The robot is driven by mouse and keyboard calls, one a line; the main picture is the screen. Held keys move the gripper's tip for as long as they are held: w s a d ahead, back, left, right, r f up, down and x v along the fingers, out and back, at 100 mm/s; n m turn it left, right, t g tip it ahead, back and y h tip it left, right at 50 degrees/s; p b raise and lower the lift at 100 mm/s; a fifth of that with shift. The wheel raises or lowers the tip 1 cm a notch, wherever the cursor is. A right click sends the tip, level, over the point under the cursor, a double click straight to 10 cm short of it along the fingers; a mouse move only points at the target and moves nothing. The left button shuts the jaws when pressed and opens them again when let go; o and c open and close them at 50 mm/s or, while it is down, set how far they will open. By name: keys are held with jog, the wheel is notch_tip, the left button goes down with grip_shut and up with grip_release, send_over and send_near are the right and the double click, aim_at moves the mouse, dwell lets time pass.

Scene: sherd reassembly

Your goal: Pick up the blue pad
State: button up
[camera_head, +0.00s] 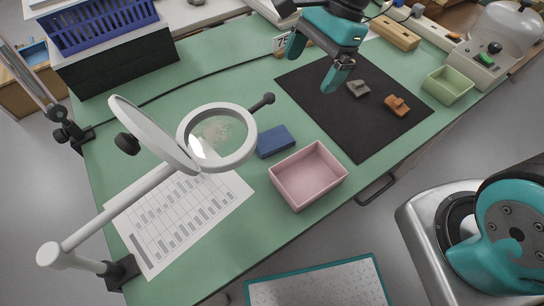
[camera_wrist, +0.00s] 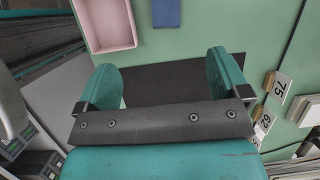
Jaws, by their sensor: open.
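The blue pad (camera_head: 276,141) is a small flat dark-blue block lying on the green table, between the magnifier lamp and the pink tray. In the wrist view the blue pad (camera_wrist: 166,13) shows at the top edge, partly cut off, beyond the fingertips. My gripper (camera_head: 318,68) is open and empty above the black mat, to the upper right of the pad and clear of it. In the wrist view both teal fingers of my gripper (camera_wrist: 171,75) stand wide apart with only mat and table behind them.
A pink tray (camera_head: 307,192) stands just in front of the pad. The magnifier lamp (camera_head: 245,157) reaches close to the pad's left. The black mat (camera_head: 355,135) holds a grey sherd (camera_head: 358,89) and a brown sherd (camera_head: 397,106). A green tray (camera_head: 447,86) stands right of it.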

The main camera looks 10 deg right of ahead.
notch_tip(320, 180, down, 3)
jog(key=m, duration=0.2)
jog(key=b, duration=0.2)
send_near(274, 138)
jog(key=x, duration=0.3)
jog(key=shift+s+d, duration=0.1)
jog(key=shift+d, duration=0.1)
jog(key=shift+a+x, duration=0.2)
jog(key=shift+x, duration=3)
jog(key=c, duration=1)
